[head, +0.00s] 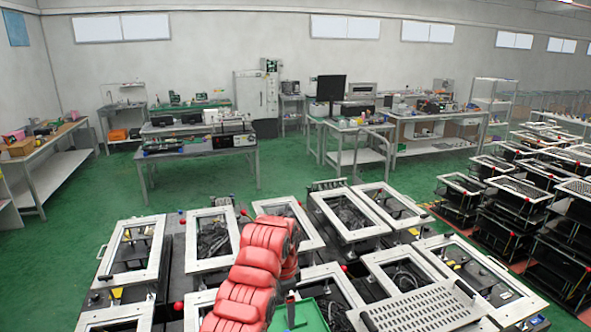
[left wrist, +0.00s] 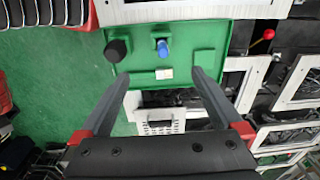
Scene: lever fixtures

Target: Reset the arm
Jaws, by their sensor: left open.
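My left gripper (left wrist: 161,76) is open in the left wrist view. Its two grey fingers are spread apart with nothing between their tips. Ahead of them is a green panel (left wrist: 215,35), with a blue knob (left wrist: 162,47), a black knob (left wrist: 117,50) and a small white label (left wrist: 165,73). The fingertips lie in front of the panel's lower part in the picture; I cannot tell whether they touch it. In the head view my red left arm covers the middle bottom, and part of the green panel (head: 308,318) shows beside it. My right gripper is not in view.
Several white-framed fixtures (head: 345,212) with black insides stand close together around my arm. A red ball-ended lever (left wrist: 269,34) stands right of the panel. A perforated plate (head: 425,312) lies at lower right. Workbenches (head: 200,140) line the back; green floor (head: 70,230) is clear at left.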

